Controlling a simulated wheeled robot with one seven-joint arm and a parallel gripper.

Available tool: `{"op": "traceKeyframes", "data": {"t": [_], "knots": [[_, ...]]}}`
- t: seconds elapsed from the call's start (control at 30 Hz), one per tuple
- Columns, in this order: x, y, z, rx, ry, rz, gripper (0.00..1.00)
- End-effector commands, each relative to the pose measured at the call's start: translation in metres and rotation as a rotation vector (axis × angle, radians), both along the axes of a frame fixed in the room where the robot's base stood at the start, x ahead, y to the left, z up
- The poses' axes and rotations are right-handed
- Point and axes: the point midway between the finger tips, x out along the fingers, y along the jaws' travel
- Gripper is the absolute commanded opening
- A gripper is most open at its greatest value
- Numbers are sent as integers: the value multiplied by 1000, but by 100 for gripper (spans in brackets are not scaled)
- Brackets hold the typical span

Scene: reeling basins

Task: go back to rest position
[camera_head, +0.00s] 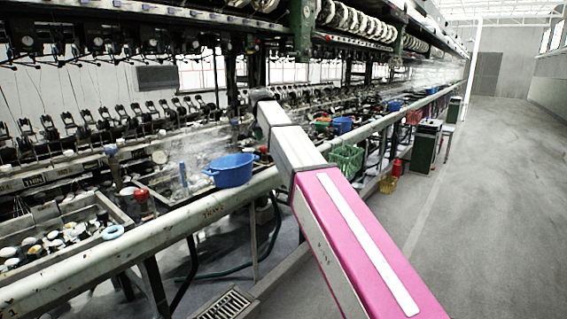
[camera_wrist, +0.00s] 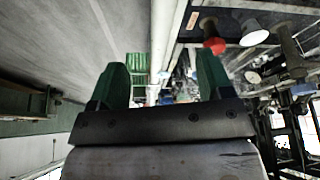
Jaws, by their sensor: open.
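My gripper (camera_wrist: 162,85) is in the wrist view, with its two green fingers held wide apart and nothing between them. In the head view my arm, pink and grey, reaches forward over the long pale rail (camera_head: 215,205). The gripper itself cannot be made out there; the far end of the arm is near the machine. A blue basin (camera_head: 231,171) sits at the rail, left of my arm.
Troughs with cocoons (camera_head: 50,245) lie behind the rail at left. Green baskets (camera_head: 346,160), a dark green cabinet (camera_head: 425,146) and a yellow basket (camera_head: 388,184) stand along the rail at right. The grey aisle floor (camera_head: 490,220) at right is clear.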

Motion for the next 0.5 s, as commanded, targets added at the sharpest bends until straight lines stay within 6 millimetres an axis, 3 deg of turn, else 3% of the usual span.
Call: {"op": "traceKeyframes", "data": {"t": [0.27,0.5], "knots": [[-7,-18,-35,-8,26,24,73],[-18,-41,-80,-14,62,56,73]]}}
